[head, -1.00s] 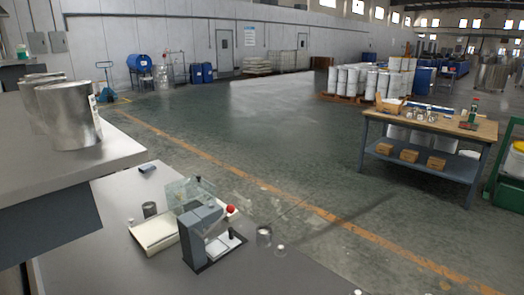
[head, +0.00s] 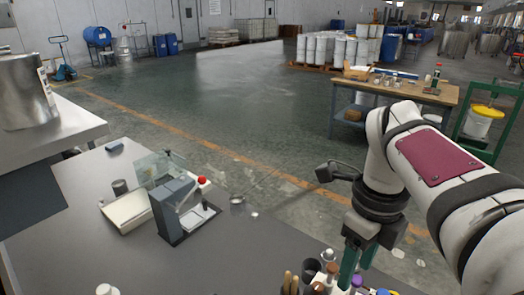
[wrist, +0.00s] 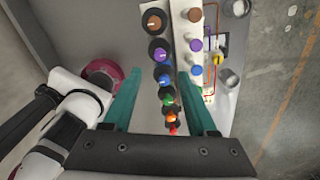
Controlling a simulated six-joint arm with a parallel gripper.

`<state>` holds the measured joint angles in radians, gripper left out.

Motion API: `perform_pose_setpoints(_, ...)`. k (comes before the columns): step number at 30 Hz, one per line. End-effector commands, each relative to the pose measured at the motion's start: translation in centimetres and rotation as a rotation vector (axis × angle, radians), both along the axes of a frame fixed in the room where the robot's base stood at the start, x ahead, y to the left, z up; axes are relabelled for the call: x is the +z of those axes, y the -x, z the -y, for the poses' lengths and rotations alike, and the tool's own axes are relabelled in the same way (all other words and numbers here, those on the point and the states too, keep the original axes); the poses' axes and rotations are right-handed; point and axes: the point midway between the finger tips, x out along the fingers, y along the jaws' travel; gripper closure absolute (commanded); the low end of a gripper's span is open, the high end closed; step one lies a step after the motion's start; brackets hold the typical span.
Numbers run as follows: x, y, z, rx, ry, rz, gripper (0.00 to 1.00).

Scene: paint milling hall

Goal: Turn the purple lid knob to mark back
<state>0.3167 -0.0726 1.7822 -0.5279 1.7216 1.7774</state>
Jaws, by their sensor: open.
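In the wrist view, a purple knob (wrist: 159,52) with a pale pointer line sits on a dark round base, in a row of coloured knobs. A second purple cap (wrist: 196,45) stands beside it in a parallel row on a white strip. I cannot tell any mark lettering. My gripper (wrist: 158,74) is open, its teal fingers either side of the knob row, with the blue knob (wrist: 163,78) between the tips and the purple knob just beyond. It touches no knob that I can see. In the head view my gripper (head: 357,268) points down at the bench's front right.
Brown (wrist: 154,22), green (wrist: 167,99) and red knobs (wrist: 173,130) share the row. A yellow part (wrist: 217,58) and a glass jar (wrist: 229,78) lie to the right. A grey instrument (head: 178,208) stands on the bench (head: 110,250), whose middle front is clear.

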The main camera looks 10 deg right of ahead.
Motion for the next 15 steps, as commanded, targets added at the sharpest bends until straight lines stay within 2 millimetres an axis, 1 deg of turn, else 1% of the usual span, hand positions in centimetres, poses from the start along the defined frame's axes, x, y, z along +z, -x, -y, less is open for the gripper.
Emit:
perform_pose_setpoints(1,-1.5,0.2,-0.1,0.001,-0.003,-0.005,0.42)
perform_pose_setpoints(3,-3.6,0.1,-0.1,0.002,-0.002,-0.005,0.42)
perform_pose_setpoints(6,-5.9,0.1,-0.1,0.003,-0.003,-0.001,0.42)
perform_pose_setpoints(10,-7.8,0.0,-0.1,0.004,-0.002,-0.001,0.42)
perform_pose_setpoints(12,-8.4,0.0,-0.1,0.004,-0.001,0.0,0.42)
perform_pose_setpoints(15,-8.8,0.0,-0.1,0.004,-0.001,0.003,0.42)
